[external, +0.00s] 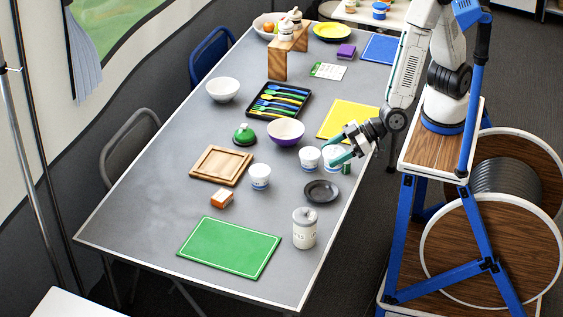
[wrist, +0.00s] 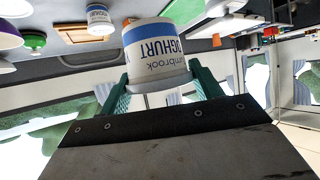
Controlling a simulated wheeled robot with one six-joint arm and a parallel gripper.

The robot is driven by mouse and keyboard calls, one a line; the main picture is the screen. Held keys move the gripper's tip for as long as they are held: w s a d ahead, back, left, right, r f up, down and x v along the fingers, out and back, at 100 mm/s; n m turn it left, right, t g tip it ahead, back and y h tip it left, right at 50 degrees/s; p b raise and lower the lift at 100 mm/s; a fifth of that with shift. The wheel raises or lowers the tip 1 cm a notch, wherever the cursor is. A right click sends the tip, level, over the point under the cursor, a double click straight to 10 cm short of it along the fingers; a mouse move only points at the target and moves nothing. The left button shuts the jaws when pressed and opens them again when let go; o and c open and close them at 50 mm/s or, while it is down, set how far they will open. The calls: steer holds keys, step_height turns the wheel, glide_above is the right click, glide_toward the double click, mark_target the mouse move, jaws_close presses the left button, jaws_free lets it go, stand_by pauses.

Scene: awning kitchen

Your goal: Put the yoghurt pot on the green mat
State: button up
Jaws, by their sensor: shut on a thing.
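The yoghurt pot (external: 332,155), white with a blue band, is between the teal fingers of my gripper (external: 340,149). The wrist view shows the pot (wrist: 156,48) with "YOGHURT" on its label, upside down in that picture, and a finger on each side. My gripper is shut on it. I cannot tell whether its base touches the table. The green mat (external: 229,247) lies flat and empty at the near end of the table, to the lower left of my gripper.
A similar white pot (external: 309,158) stands close left of the held one, another (external: 260,176) farther left. A wooden board (external: 221,165) lies left.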

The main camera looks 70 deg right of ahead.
steer(key=w+a, duration=1.1)
steer(key=a, duration=0.3)
steer(key=w+a, duration=1.1)
steer(key=a, duration=0.3)
glide_above(228, 246)
steer(key=shift+f, duration=7.25)
steer(key=shift+f, duration=0.1)
steer(key=o, duration=1.1)
steer(key=shift+d, duration=0.1)
steer(key=shift+c, duration=0.2)
